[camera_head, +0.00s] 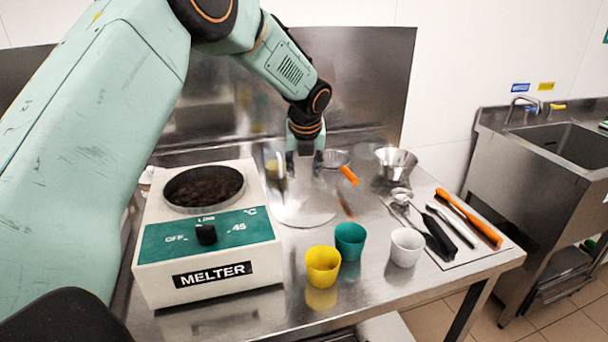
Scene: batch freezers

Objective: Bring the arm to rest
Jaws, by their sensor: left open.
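My left arm (120,90) is pale green with dark joints. It comes in from the left, arches over the melter and bends down toward the back of the steel table. My left gripper (303,168) points downward above a round pale disc (304,208) on the table. Its two fingers are apart and I see nothing held between them. Whether the fingertips touch anything below cannot be told. My right gripper is not in the picture.
A white melter (210,280) with a dark-filled pot stands at left, close under my arm. Yellow (323,267), green (350,241) and white (407,247) cups stand near the front edge. Tools lie on a tray (458,258) at right. A steel bowl (396,163) stands behind; a sink (565,145) is farther right.

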